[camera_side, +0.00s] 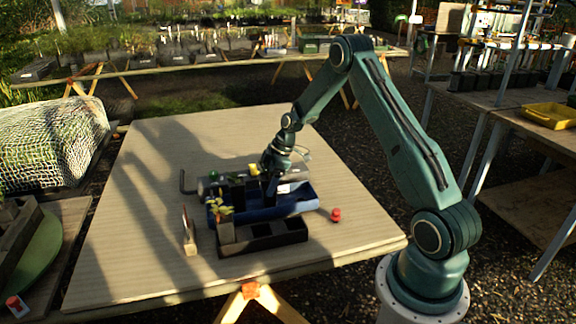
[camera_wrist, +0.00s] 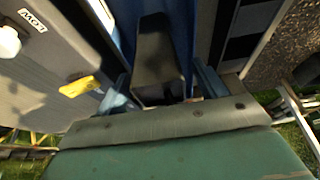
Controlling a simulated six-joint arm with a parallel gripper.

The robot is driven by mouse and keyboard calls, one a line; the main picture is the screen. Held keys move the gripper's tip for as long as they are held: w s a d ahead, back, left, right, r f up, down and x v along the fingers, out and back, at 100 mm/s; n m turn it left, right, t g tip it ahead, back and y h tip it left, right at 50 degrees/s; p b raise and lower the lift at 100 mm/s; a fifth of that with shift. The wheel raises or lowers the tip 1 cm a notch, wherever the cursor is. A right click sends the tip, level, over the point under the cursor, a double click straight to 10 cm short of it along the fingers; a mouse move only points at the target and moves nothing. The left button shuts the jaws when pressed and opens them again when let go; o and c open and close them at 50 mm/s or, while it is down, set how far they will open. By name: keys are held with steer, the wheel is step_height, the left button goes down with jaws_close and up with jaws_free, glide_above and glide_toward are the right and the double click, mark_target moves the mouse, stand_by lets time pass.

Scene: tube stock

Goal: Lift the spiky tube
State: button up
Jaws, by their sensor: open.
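In the side view my gripper (camera_side: 270,187) points down over the blue tray (camera_side: 290,208). In the wrist view a dark square tube (camera_wrist: 157,55) lies between the two open fingers of my gripper (camera_wrist: 160,90), apparently not gripped. Its top and any plant in it cannot be made out. A darker green plant (camera_side: 235,179) shows behind the blue tray's left part. I cannot tell which plant is the spiky one.
The black tray (camera_side: 262,246) with empty cells is in front of the blue tray. A red knob-like object (camera_side: 336,215) and an upright wooden-based tool (camera_side: 189,235) stand nearby. The table's left is clear.

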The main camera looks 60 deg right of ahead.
steer(key=shift+c, duration=0.2)
steer(key=c, duration=1.1)
steer(key=shift+r, duration=0.1)
step_height(320, 180, up, 20)
steer(key=shift+f, duration=0.1)
stand_by(0.7)
